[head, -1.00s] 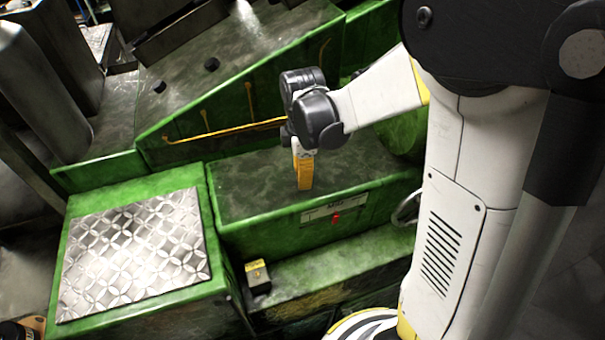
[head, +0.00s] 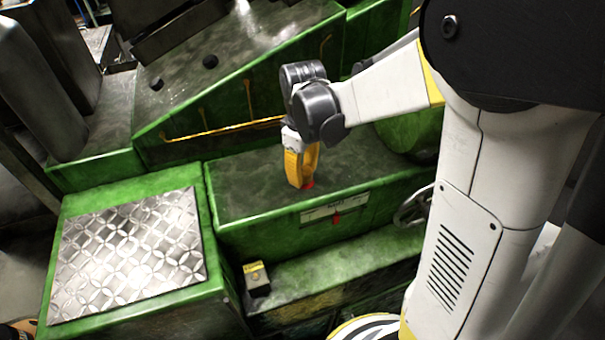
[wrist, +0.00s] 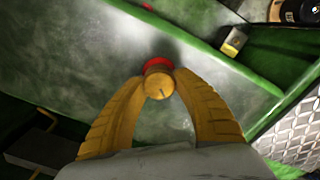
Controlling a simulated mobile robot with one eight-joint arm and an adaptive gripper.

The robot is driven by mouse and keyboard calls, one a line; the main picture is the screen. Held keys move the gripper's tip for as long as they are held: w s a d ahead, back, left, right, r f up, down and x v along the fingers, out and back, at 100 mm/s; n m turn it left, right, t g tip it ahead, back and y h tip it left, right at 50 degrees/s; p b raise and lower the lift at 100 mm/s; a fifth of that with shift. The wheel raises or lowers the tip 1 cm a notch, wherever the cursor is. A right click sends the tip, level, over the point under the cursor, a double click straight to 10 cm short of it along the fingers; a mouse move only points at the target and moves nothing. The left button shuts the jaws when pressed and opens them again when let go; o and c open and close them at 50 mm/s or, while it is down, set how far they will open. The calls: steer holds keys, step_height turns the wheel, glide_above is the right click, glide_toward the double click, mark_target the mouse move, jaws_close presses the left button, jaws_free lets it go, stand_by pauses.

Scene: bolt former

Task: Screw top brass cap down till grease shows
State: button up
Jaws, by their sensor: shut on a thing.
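The brass cap (wrist: 160,85) is round, with a dark mark on its top, and sits over a red ring or band (wrist: 157,64) on the green machine's top. My gripper (wrist: 161,77) has its yellow fingers closed on the cap from both sides. In the head view my gripper (head: 303,184) points down at the near edge of the machine block, and a bit of red (head: 309,183) shows by the fingertips. The cap itself is hidden there. I cannot tell whether the red is grease or a fixed part.
A label plate with a red pointer (head: 336,217) is on the block's front face. A handwheel (head: 413,206) stands to the right. A small yellow-topped box (head: 256,275) sits lower down. A patterned metal plate (head: 130,255) lies at left. The block top (head: 240,185) is otherwise clear.

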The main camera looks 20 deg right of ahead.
mark_target(304, 169)
steer(key=m, duration=0.3)
steer(key=shift+d+f+m+b, duration=0.1)
steer(key=shift+m+b, duration=0.2)
steer(key=shift+m, duration=1.8)
steer(key=o, duration=1.2)
steer(key=shift+c, duration=0.2)
step_height(304, 169, up, 12)
